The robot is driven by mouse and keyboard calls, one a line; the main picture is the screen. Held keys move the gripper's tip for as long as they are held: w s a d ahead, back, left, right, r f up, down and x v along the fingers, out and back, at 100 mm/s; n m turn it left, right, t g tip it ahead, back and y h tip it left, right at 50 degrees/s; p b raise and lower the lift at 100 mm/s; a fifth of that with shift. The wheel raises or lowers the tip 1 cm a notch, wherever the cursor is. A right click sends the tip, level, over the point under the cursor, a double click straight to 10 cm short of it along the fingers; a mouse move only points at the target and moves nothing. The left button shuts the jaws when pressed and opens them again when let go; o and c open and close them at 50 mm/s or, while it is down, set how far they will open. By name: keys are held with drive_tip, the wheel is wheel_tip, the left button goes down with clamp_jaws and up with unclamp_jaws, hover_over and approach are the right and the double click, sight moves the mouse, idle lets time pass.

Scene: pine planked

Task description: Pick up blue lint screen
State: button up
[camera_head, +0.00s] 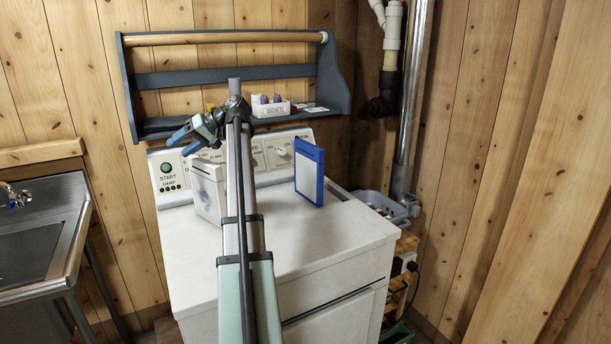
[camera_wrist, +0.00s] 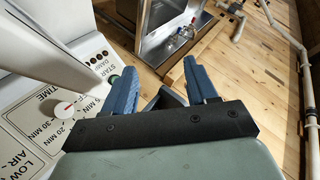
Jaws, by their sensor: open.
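The blue lint screen (camera_head: 310,172), a blue frame around a pale panel, stands upright on the right part of the white dryer top, near the control panel. I do not see it in the wrist view. My gripper (camera_head: 187,136) is to the left of it, raised in front of the control panel and well apart from the screen. Its two blue fingers also show in the wrist view (camera_wrist: 162,88), spread apart with nothing held between them.
A white box-like thing (camera_head: 207,190) stands on the dryer top (camera_head: 285,235), left of my arm. A blue-grey wall shelf (camera_head: 225,80) with a small white bin (camera_head: 270,108) hangs behind. A grey basket (camera_head: 385,206) and pipes are at right; a sink (camera_head: 35,245) at left.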

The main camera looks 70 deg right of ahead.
drive_tip(key=s+d+r+h, duration=0.2)
drive_tip(key=s+d+r, duration=0.5)
drive_tip(key=s+d, duration=0.15)
drive_tip(key=m+g+h, duration=0.1)
drive_tip(key=g+h, duration=0.4)
drive_tip(key=g, duration=0.3)
approach(309, 144)
drive_tip(key=x, duration=0.5)
drive_tip(key=shift+s, duration=0.2)
drive_tip(key=shift+w+x, duration=0.15)
drive_tip(key=shift+x, duration=1.35)
drive_tip(key=shift+w+x, duration=0.15)
drive_tip(key=shift+x, duration=1.3)
drive_tip(key=shift+d+r, duration=0.1)
drive_tip(key=shift+d, duration=0.1)
drive_tip(key=shift+f, duration=0.25)
drive_tip(key=shift+c, duration=0.3)
